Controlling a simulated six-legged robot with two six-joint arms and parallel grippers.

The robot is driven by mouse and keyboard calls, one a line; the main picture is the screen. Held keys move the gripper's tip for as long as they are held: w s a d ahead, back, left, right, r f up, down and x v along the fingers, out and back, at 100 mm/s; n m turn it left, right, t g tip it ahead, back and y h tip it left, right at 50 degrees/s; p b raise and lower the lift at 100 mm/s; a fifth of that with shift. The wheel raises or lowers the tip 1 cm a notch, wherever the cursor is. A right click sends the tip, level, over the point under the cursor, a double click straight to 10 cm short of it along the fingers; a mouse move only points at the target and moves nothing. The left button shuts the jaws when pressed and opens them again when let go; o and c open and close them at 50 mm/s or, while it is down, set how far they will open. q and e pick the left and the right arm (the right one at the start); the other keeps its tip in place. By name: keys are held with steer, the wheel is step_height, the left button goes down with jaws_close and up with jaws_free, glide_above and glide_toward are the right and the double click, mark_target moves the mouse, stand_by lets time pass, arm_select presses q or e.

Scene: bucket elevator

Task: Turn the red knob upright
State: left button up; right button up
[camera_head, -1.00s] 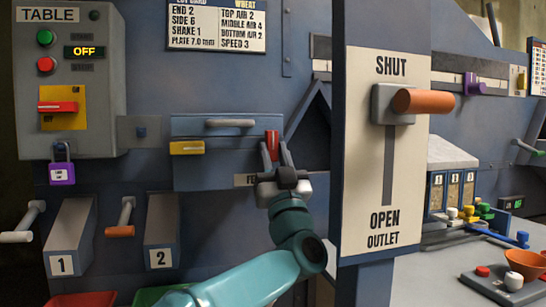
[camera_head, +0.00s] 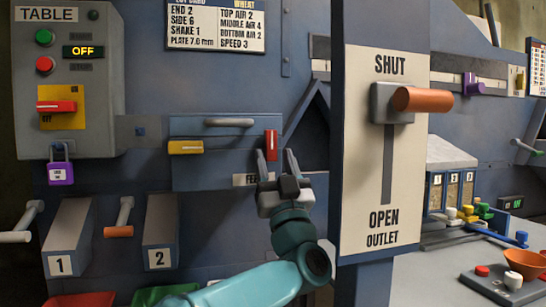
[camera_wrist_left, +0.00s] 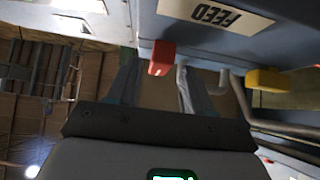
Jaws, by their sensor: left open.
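The red knob (camera_head: 272,145) is on the right end of the blue feed box (camera_head: 222,178). Its long side stands upright. My left gripper (camera_head: 277,156) is open and empty just below the knob, with its fingertips pointing up at it. In the left wrist view the red knob (camera_wrist_left: 161,58) lies ahead of the spread fingers (camera_wrist_left: 157,80), and I see no contact with it. My right gripper is in neither view.
A yellow knob (camera_head: 186,147) and a grey bar handle (camera_head: 229,122) are on the same box. A panel with the orange SHUT/OPEN lever (camera_head: 422,100) stands close on the right. Another red switch handle (camera_head: 57,106) lies level on the TABLE panel (camera_head: 105,82).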

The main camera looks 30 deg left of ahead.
arm_select(q)
steer(key=shift+v, duration=2.7)
steer(key=shift+s, duration=0.1)
